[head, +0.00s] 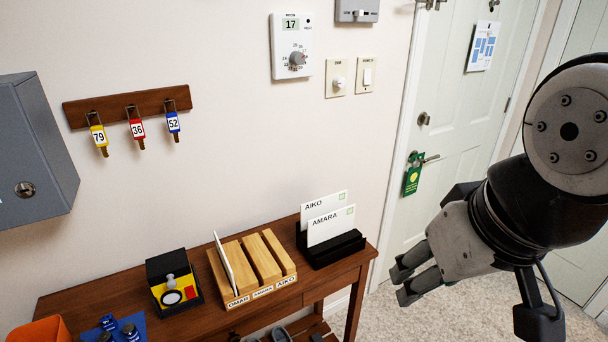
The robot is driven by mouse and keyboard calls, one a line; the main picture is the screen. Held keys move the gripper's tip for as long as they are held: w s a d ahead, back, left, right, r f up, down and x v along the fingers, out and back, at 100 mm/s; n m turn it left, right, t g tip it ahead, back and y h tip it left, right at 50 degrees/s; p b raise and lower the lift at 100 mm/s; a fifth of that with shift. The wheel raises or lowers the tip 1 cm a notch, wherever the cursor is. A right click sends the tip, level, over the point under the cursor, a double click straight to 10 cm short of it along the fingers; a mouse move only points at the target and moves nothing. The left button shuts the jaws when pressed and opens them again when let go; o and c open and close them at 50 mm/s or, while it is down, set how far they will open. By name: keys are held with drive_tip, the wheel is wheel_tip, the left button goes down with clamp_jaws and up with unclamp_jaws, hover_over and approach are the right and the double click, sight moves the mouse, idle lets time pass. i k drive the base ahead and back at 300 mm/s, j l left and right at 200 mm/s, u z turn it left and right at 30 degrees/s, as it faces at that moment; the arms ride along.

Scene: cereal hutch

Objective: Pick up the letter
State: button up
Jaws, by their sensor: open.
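Two white letters stand upright in a black holder (336,253) at the right end of the wooden table. The rear one reads AIKO (318,203) and the front one reads AMARA (331,226). A third white card (224,262) stands slightly tilted in the left slot of a wooden sorter (260,262); its face is turned away. My gripper (402,284) is open and empty, to the right of the table and apart from the letters.
The table (215,322) also bears a black and yellow box (172,282), small dark items on a blue mat and an orange bin (40,331). A key rack and grey cabinet (30,150) hang on the wall. A door (450,130) stands at right.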

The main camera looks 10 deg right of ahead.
sight(321, 229)
drive_tip(key=k+l, duration=0.1)
drive_tip(key=l, duration=0.2)
drive_tip(key=l+u, duration=0.15)
drive_tip(key=l, duration=0.35)
drive_tip(key=l+u, duration=0.15)
drive_tip(key=l, duration=0.3)
drive_tip(key=k+l+u, duration=0.15)
drive_tip(key=l, duration=0.35)
drive_tip(key=l+u, duration=0.15)
drive_tip(key=l, duration=0.35)
drive_tip(key=k+l+u, duration=0.15)
drive_tip(key=l, duration=0.3)
drive_tip(key=i+l+u, duration=0.2)
drive_tip(key=l, duration=0.25)
drive_tip(key=l+u, duration=0.25)
drive_tip(key=l, duration=0.25)
drive_tip(key=i+l+u, duration=0.2)
drive_tip(key=l, duration=0.3)
drive_tip(key=i+l+u, duration=0.15)
drive_tip(key=i+l, duration=0.2)
drive_tip(key=i+l+u, duration=0.1)
drive_tip(key=i+l, duration=0.2)
drive_tip(key=i+l+u, duration=0.15)
drive_tip(key=i+l, duration=0.15)
drive_tip(key=l, duration=0.15)
drive_tip(key=i+l+u, duration=0.15)
drive_tip(key=l, duration=0.3)
drive_tip(key=i, duration=0.1)
